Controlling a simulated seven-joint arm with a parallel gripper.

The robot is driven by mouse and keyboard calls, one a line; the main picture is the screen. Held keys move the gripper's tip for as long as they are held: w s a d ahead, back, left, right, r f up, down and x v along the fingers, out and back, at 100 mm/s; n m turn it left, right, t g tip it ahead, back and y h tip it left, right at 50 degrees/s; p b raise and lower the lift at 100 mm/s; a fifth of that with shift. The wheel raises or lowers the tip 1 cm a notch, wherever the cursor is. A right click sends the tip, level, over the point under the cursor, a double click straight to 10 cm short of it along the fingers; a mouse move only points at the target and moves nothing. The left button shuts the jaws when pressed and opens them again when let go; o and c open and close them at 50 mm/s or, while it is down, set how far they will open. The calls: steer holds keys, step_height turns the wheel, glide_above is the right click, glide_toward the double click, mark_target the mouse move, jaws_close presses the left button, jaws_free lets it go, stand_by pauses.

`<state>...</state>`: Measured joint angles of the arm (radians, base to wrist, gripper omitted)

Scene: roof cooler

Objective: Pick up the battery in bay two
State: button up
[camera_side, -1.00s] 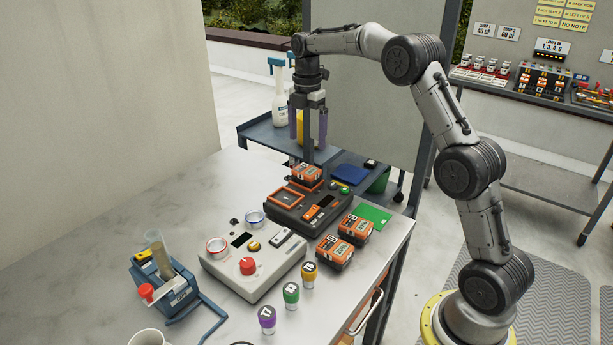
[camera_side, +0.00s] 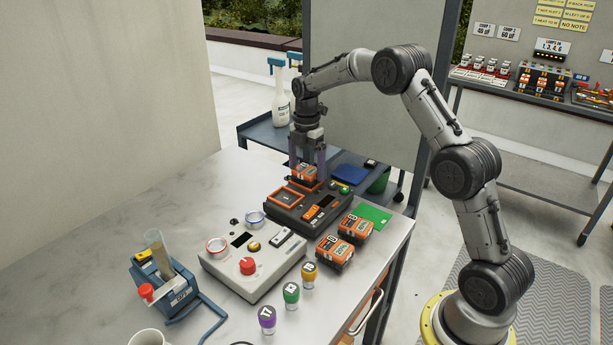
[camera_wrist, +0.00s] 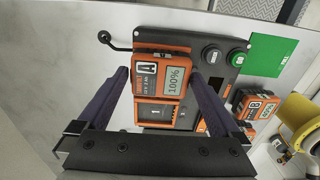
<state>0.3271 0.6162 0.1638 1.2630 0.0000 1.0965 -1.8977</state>
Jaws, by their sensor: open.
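The orange and black battery (camera_side: 305,172) sits in the rear bay of the dark charger (camera_side: 312,211). In the wrist view this battery (camera_wrist: 162,77) carries the letter A and a display reading 100%. An empty orange-framed bay marked 1 (camera_wrist: 158,115) is beside it. My gripper (camera_side: 307,170) points down around the battery, with its purple fingers on either side. In the wrist view my gripper (camera_wrist: 160,80) is open, with the battery between the fingertips and a gap at each side.
Two more orange batteries (camera_side: 334,252) (camera_side: 356,229) lie right of the charger near a green card (camera_side: 374,215). A blue holder (camera_side: 165,285) stands at left; the table's left rear is clear.

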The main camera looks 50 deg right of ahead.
steer(key=shift+c, duration=0.2)
steer(key=c, duration=1.4)
steer(key=shift+r, duration=0.1)
steer(key=shift+c, duration=0.3)
steer(key=shift+r, duration=0.15)
